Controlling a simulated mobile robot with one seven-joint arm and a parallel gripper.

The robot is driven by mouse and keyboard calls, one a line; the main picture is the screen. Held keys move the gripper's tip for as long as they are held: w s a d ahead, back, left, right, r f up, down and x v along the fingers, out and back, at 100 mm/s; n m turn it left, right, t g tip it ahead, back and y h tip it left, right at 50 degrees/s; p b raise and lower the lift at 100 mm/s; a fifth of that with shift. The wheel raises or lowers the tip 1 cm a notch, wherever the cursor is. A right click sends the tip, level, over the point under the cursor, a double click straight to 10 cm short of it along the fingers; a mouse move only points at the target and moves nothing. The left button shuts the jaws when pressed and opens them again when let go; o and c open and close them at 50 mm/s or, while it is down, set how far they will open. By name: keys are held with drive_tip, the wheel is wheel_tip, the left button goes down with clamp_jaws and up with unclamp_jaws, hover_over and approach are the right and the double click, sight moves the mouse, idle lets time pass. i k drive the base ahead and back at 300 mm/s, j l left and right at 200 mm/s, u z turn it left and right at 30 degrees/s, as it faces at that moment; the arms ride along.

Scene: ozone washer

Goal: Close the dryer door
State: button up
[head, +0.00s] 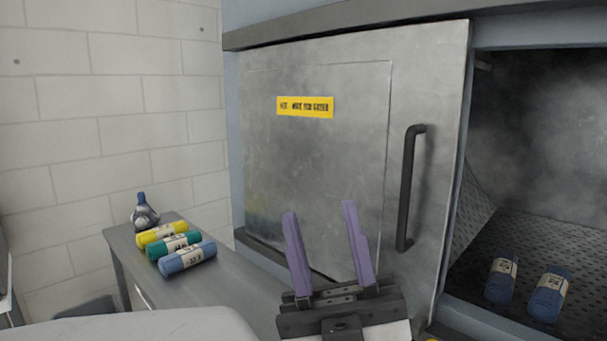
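The dryer door (320,150) is a large grey metal panel with a yellow label (305,107) and a dark vertical handle (408,188) near its right edge. To its right is the dark opening of the dryer (540,140), uncovered, with two blue rolls (548,294) on its perforated floor. My gripper (320,217) is in front of the lower part of the door, left of the handle. Its two purple fingers are apart with nothing between them. I cannot tell whether the fingers touch the door.
A grey table (235,290) at the lower left holds yellow, teal and blue rolls (188,257) and a small bottle-like object (144,212). A white block wall (110,120) stands behind it. The dryer's frame edge (490,325) runs below the opening.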

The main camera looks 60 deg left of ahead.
sight(374, 119)
drive_tip(key=k+u, duration=0.15)
drive_tip(key=u, duration=2.2)
drive_tip(key=l+u, duration=0.1)
drive_tip(key=l, duration=0.35)
drive_tip(key=k+l+u, duration=0.15)
drive_tip(key=l, duration=0.3)
